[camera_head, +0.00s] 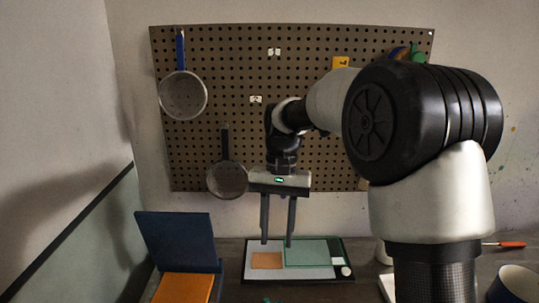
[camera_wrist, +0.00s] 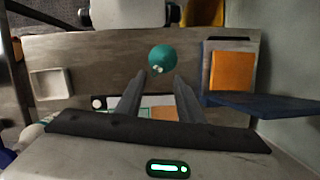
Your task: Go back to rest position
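In the head view my gripper (camera_head: 277,242) hangs pointing down in front of the pegboard, its two long fingers apart with nothing visible between them. Its tips appear above or in front of the dark-rimmed tray (camera_head: 350,257); the exact height is unclear. In the wrist view my gripper (camera_wrist: 160,78) also shows its fingers apart. A teal round thing (camera_wrist: 162,58) shows just beyond the tips, apart from them as far as I can tell.
A blue upright panel (camera_head: 178,240) with an orange surface (camera_head: 183,289) stands left of the tray. A dark cup (camera_head: 515,285) and orange-handled tool (camera_head: 511,244) are at right.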

